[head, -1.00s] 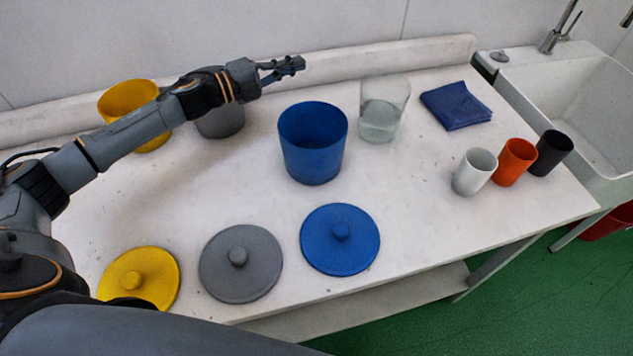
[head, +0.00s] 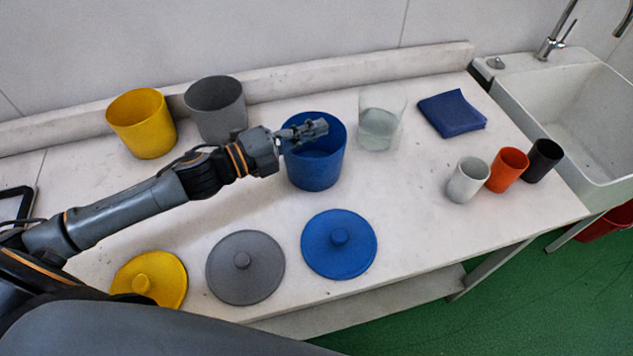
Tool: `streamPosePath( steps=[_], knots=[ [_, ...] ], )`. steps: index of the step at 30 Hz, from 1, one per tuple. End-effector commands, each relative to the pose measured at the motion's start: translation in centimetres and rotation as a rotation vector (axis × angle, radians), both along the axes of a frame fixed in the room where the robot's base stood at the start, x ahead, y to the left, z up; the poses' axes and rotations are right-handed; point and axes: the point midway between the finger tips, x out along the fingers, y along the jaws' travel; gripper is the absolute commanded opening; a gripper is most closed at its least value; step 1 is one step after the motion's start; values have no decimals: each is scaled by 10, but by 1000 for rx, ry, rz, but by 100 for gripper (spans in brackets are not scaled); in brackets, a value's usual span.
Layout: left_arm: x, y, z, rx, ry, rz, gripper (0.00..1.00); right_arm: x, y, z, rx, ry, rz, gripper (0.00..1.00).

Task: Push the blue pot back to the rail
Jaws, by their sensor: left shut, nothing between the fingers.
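The blue pot (head: 318,175) stands upright and open-topped on the white table, forward of the rail (head: 300,82) along the back, with bare table between them. My left gripper (head: 322,128) is shut and empty. In the picture it overlaps the pot's rim and opening and hides part of the left rim. I cannot tell whether it touches the pot or hovers above it. My right gripper is not in view.
The grey pot (head: 216,112) and yellow pot (head: 142,125) stand by the rail at left. A clear beaker (head: 380,120) is right of the blue pot. Blue, grey and yellow lids (head: 338,262) lie in front. Cups (head: 507,170), a folded cloth (head: 451,112) and a sink (head: 570,110) are right.

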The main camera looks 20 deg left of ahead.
Motion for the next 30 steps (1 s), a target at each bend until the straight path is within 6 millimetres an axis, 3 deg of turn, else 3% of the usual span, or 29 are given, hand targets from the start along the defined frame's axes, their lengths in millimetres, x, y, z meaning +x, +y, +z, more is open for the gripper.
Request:
streamPosePath(
  steps=[5, 21, 27, 30],
  knots=[
    [-31, -21, 3, -4, 3, -1, 0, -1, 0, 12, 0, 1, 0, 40],
    [-30, -20, -118, -1, 3, 4, 0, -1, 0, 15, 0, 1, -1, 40],
    [-30, -20, -148, 0, 1, 2, 0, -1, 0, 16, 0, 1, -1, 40],
    [-26, -17, -148, 2, -3, 1, 0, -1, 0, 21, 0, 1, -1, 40]
  ],
)
